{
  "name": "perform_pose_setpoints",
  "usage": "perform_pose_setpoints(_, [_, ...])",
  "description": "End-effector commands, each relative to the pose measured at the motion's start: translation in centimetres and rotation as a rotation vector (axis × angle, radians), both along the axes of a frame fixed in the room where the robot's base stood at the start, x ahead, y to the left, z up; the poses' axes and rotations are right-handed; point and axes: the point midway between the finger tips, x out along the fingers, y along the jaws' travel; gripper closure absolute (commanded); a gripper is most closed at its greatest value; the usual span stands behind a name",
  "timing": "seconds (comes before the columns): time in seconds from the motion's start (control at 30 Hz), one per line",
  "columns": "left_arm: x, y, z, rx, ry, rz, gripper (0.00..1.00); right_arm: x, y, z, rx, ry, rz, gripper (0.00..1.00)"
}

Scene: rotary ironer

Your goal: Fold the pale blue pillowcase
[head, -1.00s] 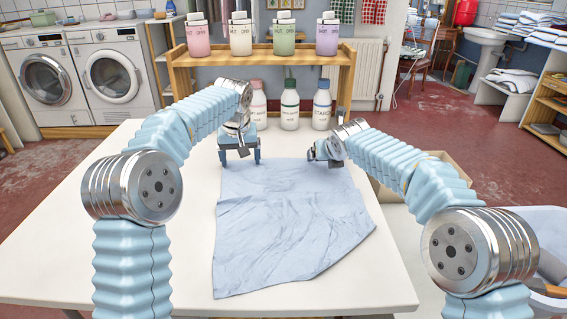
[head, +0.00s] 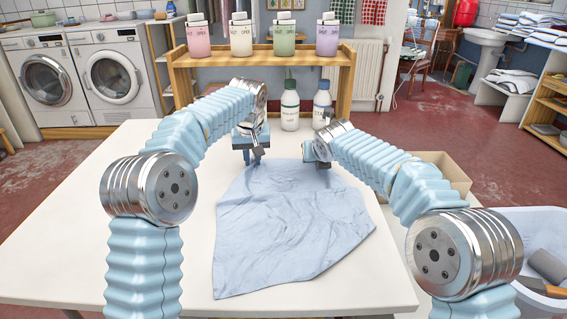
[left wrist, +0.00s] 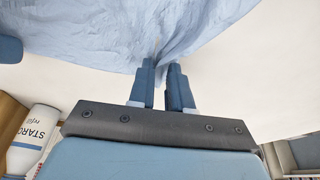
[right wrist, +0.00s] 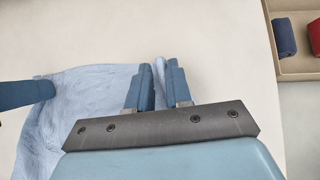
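The pale blue pillowcase (head: 290,230) lies wrinkled on the white table, its near part spread out and its far edge drawn narrow. My left gripper (head: 252,160) is at its far left corner; in the left wrist view the fingers (left wrist: 163,85) pinch a gathered bit of the cloth (left wrist: 110,40). My right gripper (head: 318,160) is at the far right part; in the right wrist view a strip of cloth sits between its fingers (right wrist: 159,85), with more cloth (right wrist: 80,90) to the left.
Starch bottles (head: 290,106) stand at the back of the table (head: 120,230), before a wooden shelf (head: 260,57) with several pastel bottles. A cardboard box (head: 440,170) and a pale tub (head: 535,225) are at the right. The table's left side is bare.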

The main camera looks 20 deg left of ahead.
Motion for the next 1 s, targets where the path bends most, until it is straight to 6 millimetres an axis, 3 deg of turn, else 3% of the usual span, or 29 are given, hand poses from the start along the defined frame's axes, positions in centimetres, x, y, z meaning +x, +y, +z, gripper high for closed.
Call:
perform_pose_setpoints(0.23, [0.2,-0.6,-0.1,0.0,0.002,0.0,1.0,-0.4,0.6,-0.6,-0.006,0.009,0.001,1.0])
perform_pose_setpoints(0.57, [0.2,-0.6,0.2,0.0,0.002,0.0,1.0,-0.4,0.6,-0.3,-0.005,0.01,0.0,1.0])
perform_pose_setpoints(1.0, [-0.6,-0.9,7.1,0.0,-0.002,0.003,1.0,-1.0,0.4,6.9,0.002,0.004,-0.005,1.0])
